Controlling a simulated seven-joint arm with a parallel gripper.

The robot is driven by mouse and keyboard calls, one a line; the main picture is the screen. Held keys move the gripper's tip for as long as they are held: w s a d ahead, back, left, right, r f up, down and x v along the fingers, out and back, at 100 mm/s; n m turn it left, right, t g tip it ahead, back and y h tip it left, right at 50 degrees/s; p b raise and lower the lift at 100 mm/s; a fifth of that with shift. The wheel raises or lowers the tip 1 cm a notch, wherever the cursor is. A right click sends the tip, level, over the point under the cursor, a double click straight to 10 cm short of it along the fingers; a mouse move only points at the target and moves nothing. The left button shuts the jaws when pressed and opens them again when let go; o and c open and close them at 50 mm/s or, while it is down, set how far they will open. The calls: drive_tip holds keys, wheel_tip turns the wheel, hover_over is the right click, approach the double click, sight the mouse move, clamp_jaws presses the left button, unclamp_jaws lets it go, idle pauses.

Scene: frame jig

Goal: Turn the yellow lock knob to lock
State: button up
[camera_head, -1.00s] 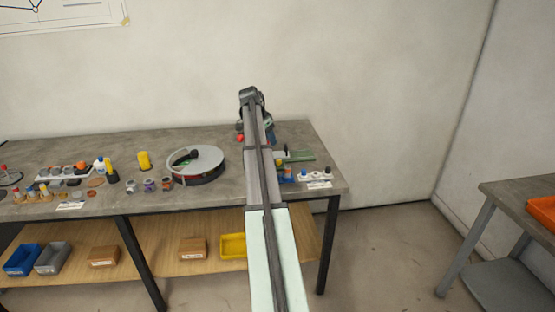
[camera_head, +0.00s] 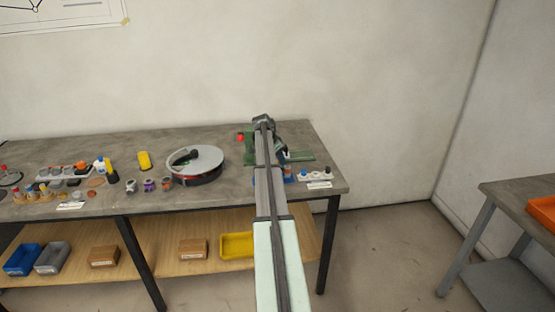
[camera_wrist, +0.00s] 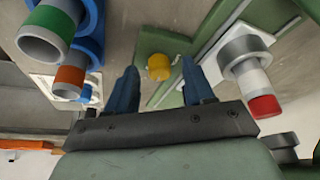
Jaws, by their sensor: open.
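The yellow lock knob (camera_wrist: 159,67) shows in the wrist view on a green jig plate (camera_wrist: 158,42). My gripper (camera_wrist: 164,85) is open, its two dark blue fingers pointing toward the plate. I cannot tell the height of the fingertips above the knob. In the head view the green jig (camera_head: 300,157) lies at the right end of the bench, and my arm hides the knob there.
A grey cylinder with a red-tipped white pin (camera_wrist: 250,70) stands right of my gripper. Blue holders with a green-ringed tube (camera_wrist: 48,32) and an orange-ringed tube (camera_wrist: 72,80) are at the left. A round turntable (camera_head: 195,162) stands left on the bench.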

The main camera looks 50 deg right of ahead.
drive_tip(key=shift+c, duration=0.5)
clamp_jaws()
drive_tip(key=n, duration=0.1)
drive_tip(key=n+t, duration=0.1)
drive_tip(key=n, duration=0.1)
drive_tip(key=shift+s+n+t, duration=0.25)
drive_tip(key=shift+n+t, duration=0.05)
drive_tip(key=shift+n, duration=0.1)
drive_tip(key=n, duration=0.2)
drive_tip(key=n+t, duration=0.1)
drive_tip(key=n, duration=0.1)
drive_tip(key=shift+s+d+n+t, duration=0.1)
drive_tip(key=shift+n+t, duration=0.2)
drive_tip(key=n+t, duration=0.1)
drive_tip(key=n, duration=0.1)
drive_tip(key=n+y, duration=0.1)
drive_tip(key=n, duration=0.2)
drive_tip(key=shift+s+d+t+y, duration=0.1)
drive_tip(key=shift+d+t+y, duration=0.05)
drive_tip(key=shift+t+y, duration=0.2)
drive_tip(key=shift+d+n+t+y, duration=0.15)
drive_tip(key=shift+n+y, duration=0.25)
drive_tip(key=shift+n, duration=0.75)
drive_tip(key=shift+a+n+t+y, duration=0.1)
drive_tip(key=shift+n+t+y, duration=0.2)
drive_tip(key=shift+n, duration=0.85)
